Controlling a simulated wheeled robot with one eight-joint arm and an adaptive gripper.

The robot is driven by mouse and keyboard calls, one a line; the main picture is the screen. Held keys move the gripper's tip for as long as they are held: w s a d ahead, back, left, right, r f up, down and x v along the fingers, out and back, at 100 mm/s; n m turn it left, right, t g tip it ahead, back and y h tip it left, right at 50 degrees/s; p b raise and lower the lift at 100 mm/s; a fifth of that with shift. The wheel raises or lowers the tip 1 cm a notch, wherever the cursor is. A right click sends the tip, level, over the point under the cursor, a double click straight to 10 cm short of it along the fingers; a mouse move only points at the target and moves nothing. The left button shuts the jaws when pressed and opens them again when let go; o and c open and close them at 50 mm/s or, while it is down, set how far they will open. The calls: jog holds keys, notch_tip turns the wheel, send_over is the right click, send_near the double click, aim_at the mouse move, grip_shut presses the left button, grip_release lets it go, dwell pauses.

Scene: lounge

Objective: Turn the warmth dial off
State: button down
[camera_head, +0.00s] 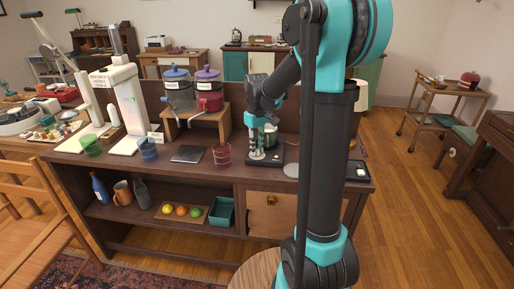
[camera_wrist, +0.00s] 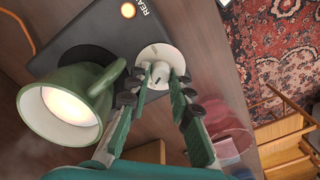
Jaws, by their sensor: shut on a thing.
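The warmth dial (camera_wrist: 155,54) is a cream round disc with a raised knob and a small dark mark, at the front edge of a dark mug warmer (camera_wrist: 95,32). My gripper (camera_wrist: 160,80) points at it, with its fingers shut on the raised knob. A green mug (camera_wrist: 62,110) with a bright, glowing inside stands on the warmer's round plate, close beside my gripper. In the head view my gripper (camera_head: 257,153) reaches down to the warmer (camera_head: 287,157) on the sideboard; the dial itself is hard to make out there.
On the sideboard (camera_head: 215,177), a red cup (camera_head: 222,154), a blue cup (camera_head: 148,149) and a dark flat plate (camera_head: 188,154) stand to the left. Two lidded dispensers (camera_head: 209,92) sit on a wooden stand behind.

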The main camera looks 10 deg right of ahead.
aim_at(257, 150)
jog(key=n, duration=0.4)
jog(key=shift+n, duration=0.3)
jog(key=n, duration=0.3)
jog(key=shift+n, duration=0.4)
jog(key=n, duration=0.6)
jog(key=shift+n, duration=0.4)
jog(key=c, duration=1.3)
grip_release()
jog(key=shift+s, duration=0.1)
jog(key=shift+c, duration=0.2)
notch_tip(257, 150, up, 12)
